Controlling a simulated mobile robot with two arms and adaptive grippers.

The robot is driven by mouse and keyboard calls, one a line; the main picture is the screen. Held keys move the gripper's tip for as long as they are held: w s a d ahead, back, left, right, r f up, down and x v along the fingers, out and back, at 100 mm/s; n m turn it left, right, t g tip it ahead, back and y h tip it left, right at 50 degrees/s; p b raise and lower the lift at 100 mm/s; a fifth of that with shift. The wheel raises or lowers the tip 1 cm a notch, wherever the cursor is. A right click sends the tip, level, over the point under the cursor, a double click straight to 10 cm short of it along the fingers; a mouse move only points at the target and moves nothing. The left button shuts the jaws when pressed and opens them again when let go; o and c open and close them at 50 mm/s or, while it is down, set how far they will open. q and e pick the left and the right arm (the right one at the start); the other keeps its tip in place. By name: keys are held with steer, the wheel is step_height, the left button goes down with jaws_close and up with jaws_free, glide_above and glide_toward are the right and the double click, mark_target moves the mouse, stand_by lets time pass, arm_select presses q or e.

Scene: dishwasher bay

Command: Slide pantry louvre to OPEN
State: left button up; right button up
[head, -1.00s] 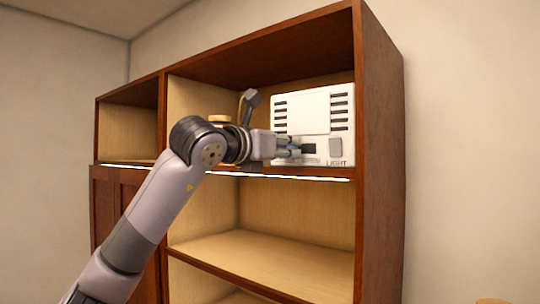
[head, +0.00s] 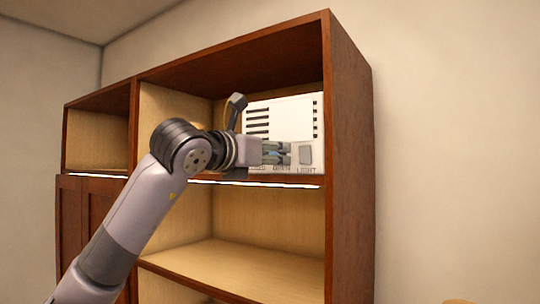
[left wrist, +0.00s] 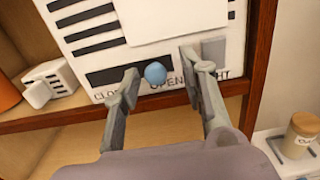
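The pantry louvre is a white unit (head: 255,163) on the cabinet's upper shelf, with black slits and a plain white cover plate (head: 291,117). The plate hides most of the right-hand slits. In the left wrist view, a blue round knob (left wrist: 156,73) sits toward the right part of a dark slot (left wrist: 108,78), near the OPEN lettering. My left gripper (head: 288,152) is at the unit's lower front. Its fingers (left wrist: 160,75) are apart around the knob, the left finger close beside it; contact is unclear. My right gripper is out of view.
A grey LIGHT switch (head: 305,154) is just right of the fingers. The cabinet's right wall (head: 349,160) stands close beyond it. In the left wrist view, a small white box (left wrist: 52,84) and an orange object (left wrist: 7,93) stand left; a labelled jar (left wrist: 304,134) is outside, right.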

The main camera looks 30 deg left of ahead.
arm_select(q)
steer(key=shift+s+a, duration=0.1)
steer(key=shift+s, duration=0.2)
steer(key=s, duration=1.1)
steer(key=shift+s+a, duration=0.2)
steer(key=shift+a, duration=0.15)
